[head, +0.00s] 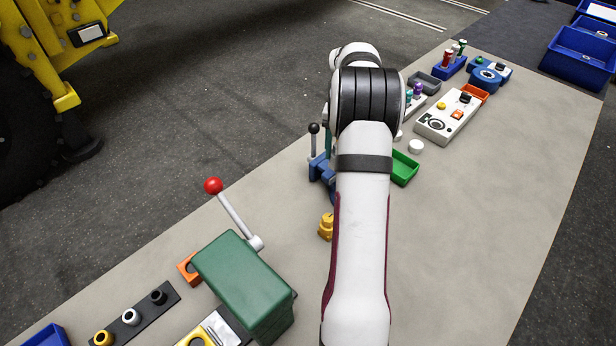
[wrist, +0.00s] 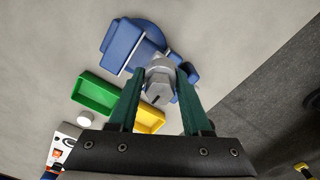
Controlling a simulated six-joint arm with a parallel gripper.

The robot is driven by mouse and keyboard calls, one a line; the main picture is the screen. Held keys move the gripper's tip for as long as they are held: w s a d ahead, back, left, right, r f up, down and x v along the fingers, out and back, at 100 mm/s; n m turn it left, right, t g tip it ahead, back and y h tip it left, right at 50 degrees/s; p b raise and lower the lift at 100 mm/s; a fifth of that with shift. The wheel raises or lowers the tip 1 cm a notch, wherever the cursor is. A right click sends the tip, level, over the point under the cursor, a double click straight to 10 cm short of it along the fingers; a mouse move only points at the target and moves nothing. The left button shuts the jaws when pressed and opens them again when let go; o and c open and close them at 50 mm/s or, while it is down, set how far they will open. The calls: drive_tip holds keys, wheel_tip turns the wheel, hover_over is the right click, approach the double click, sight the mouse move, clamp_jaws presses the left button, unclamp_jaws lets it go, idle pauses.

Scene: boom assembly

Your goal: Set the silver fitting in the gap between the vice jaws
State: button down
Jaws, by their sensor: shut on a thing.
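My gripper (wrist: 160,85) shows in the wrist view with its two green fingers closed on the silver fitting (wrist: 160,82). The fitting is a grey metal piece with a faceted end and a dark slot. Behind it in that view is the blue vice (wrist: 120,45), with a round base and blue blocks on both sides of the fitting. I cannot tell whether the fitting is above the jaw gap or in it. In the head view the blue vice (head: 320,168) shows beside my arm, which hides much of it and the fitting.
A green tray (head: 404,168) and a white round cap (head: 416,146) lie right of my arm. A yellow part (head: 326,227) sits closer in. A green machine with a red-knobbed lever (head: 228,205) stands front left. A yellow tray (wrist: 150,118) shows in the wrist view.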

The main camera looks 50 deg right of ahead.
drive_tip(key=shift+s+d+f, duration=0.5)
drive_tip(key=shift+d+f, duration=0.2)
drive_tip(key=shift+d, duration=0.05)
drive_tip(key=shift+s+d+f, duration=0.45)
drive_tip(key=shift+d+f, duration=0.2)
drive_tip(key=shift+d, duration=0.05)
drive_tip(key=shift+f, duration=0.8)
idle(0.7)
drive_tip(key=shift+f, duration=0.9)
drive_tip(key=shift+c, duration=1.3)
unclamp_jaws()
wheel_tip(320, 180, up, 7)
